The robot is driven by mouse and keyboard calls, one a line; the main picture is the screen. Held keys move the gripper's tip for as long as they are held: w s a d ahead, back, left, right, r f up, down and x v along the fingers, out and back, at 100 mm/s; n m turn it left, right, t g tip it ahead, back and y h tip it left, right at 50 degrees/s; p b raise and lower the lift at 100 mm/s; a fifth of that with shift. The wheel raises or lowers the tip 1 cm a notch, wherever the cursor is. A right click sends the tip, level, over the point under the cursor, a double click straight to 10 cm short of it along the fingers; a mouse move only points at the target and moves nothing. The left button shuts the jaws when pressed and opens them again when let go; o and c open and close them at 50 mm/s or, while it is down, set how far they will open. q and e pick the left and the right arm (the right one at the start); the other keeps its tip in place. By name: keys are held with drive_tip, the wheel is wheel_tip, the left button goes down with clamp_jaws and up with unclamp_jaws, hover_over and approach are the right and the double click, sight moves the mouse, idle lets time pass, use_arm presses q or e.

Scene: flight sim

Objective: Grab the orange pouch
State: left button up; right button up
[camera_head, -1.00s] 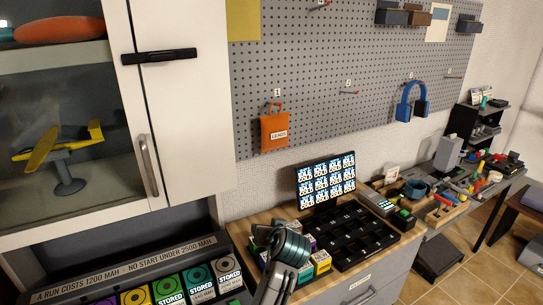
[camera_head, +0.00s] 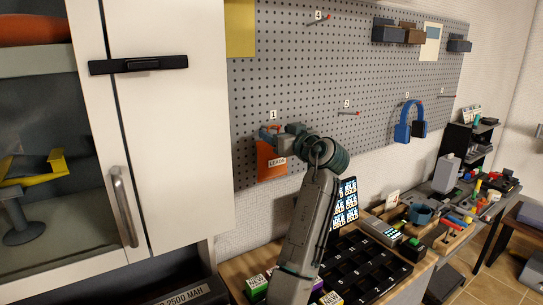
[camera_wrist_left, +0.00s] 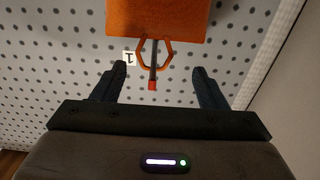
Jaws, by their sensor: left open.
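The orange pouch (camera_head: 270,164) with a "LEADS" label hangs on the grey pegboard at hook 1. In the head view my left arm covers its upper right part. My left gripper (camera_head: 270,132) is at the pouch's top, near its handle. In the left wrist view the pouch (camera_wrist_left: 157,18) appears at the top, with its orange handle loop (camera_wrist_left: 139,56) around a dark, red-tipped hook (camera_wrist_left: 152,75). The two dark fingers of the left gripper (camera_wrist_left: 160,82) are spread apart on either side of the hook, with nothing held between them. My right gripper is not in view.
The pegboard (camera_head: 300,70) holds blue headphones (camera_head: 403,127), small bins (camera_head: 390,31) and other red-tipped hooks. A white cabinet (camera_head: 180,110) stands close on the left. Below are a display and a black compartment tray (camera_head: 370,262) on the counter.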

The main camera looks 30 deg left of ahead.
sight(271, 127)
use_arm(q)
drive_tip(key=p+x, duration=0.2)
drive_tip(key=x, duration=0.1)
drive_tip(key=p+x, duration=0.2)
drive_tip(key=x, duration=0.1)
drive_tip(key=shift+w+d+r, duration=0.25)
drive_tip(key=shift+w, duration=0.05)
drive_tip(key=shift+w+a+f, duration=0.1)
drive_tip(key=shift+a+f, duration=0.05)
drive_tip(key=shift+a, duration=0.15)
drive_tip(key=shift+d, duration=0.15)
drive_tip(key=shift+c, duration=0.7)
drive_tip(key=c, duration=1.3)
